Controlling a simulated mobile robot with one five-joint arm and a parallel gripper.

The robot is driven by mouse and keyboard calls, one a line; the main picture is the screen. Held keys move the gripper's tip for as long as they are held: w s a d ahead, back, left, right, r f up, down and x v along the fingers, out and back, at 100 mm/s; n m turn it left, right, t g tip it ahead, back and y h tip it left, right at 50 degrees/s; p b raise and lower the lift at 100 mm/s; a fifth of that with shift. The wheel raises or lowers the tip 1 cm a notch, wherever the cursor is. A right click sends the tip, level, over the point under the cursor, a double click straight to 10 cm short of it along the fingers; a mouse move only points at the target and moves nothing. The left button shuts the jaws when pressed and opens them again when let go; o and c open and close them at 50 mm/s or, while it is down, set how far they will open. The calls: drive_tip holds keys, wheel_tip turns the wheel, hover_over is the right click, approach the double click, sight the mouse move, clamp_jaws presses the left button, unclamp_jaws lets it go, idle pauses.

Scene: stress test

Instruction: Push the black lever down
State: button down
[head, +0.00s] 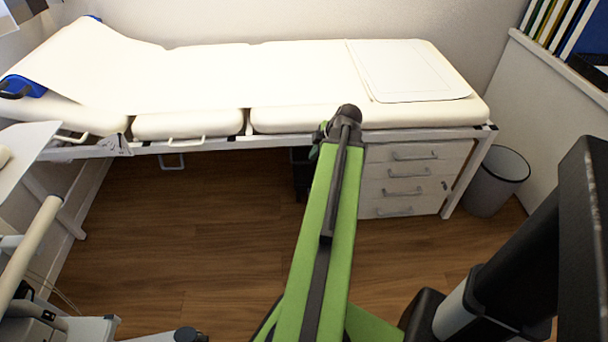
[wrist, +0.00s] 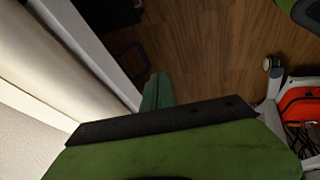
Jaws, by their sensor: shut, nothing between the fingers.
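My gripper (wrist: 156,90) shows in the wrist view as a dark green tip beyond the dark bar and green body. It is shut and empty. In the head view my arm reaches to the front edge of the bed, and its end mostly hides the gripper. A thin black bent bar (wrist: 131,58) shows beside the bed's frame in the wrist view, just beyond the tip and apart from it in the picture. I cannot tell for sure that it is the lever. Another black handle (head: 14,91) is on a blue part at the bed's left end.
The white bed (head: 195,85) spans the back, with a drawer unit (head: 405,182) under its right end. A grey bin (head: 495,182) stands at the right. A red case with cables (wrist: 300,106) shows in the wrist view. The wood floor (head: 190,230) before the bed is clear.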

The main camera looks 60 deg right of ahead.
drive_tip(key=b, duration=0.9)
approach(304, 162)
drive_tip(key=w+a+f, duration=0.1)
drive_tip(key=a+f, duration=0.3)
drive_tip(key=f, duration=0.1)
drive_tip(key=w+d, duration=0.1)
drive_tip(key=w+d+f+b, duration=0.1)
drive_tip(key=shift+d, duration=0.35)
drive_tip(key=shift+w+d, duration=0.3)
drive_tip(key=shift+d, duration=0.05)
drive_tip(key=shift+s, duration=0.1)
